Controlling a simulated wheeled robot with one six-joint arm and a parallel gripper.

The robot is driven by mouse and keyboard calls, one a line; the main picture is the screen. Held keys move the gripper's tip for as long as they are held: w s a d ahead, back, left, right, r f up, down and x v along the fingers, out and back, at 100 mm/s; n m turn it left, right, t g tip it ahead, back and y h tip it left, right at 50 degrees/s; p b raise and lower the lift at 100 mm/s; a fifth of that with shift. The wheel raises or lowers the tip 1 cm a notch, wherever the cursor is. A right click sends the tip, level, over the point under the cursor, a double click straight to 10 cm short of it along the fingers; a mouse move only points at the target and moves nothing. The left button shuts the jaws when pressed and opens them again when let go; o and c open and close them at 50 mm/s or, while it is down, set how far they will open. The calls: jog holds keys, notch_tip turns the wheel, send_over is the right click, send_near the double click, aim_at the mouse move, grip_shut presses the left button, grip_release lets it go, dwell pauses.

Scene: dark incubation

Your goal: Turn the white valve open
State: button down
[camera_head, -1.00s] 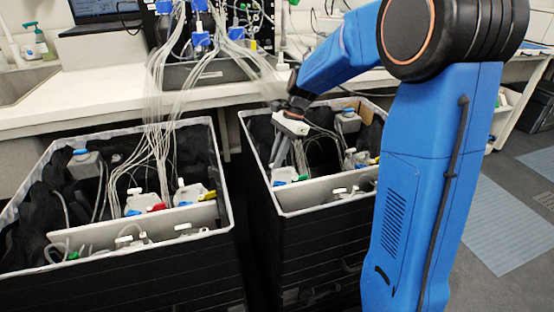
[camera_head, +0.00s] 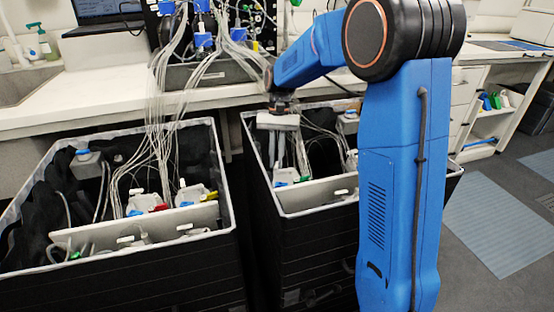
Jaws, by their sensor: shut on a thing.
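My gripper (camera_head: 279,168) points straight down into the right black crate (camera_head: 255,165), near its left wall. Its pale fingers are close together and shut on a small white valve on top of a bottle; the fingers mostly hide the valve. The white bottle under it (camera_head: 290,178), with green and blue parts, shows just below the fingertips. Other white valves show on bottles in the left crate (camera_head: 228,190), such as one at its middle (camera_head: 183,184).
Bundles of clear tubes (camera_head: 165,95) hang from the equipment on the white counter (camera_head: 100,85) into the crates. A blue-capped bottle (camera_head: 84,160) stands in the left crate. Pale dividers (camera_head: 150,220) cross the crates. Free floor lies at the right.

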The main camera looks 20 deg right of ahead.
jog(key=shift+n, duration=0.6)
jog(key=shift+h, duration=0.3)
jog(key=c, duration=2.1)
grip_release()
jog(key=v, duration=1.7)
jog(key=shift+w+r, duration=0.2)
jog(key=shift+o, duration=0.6)
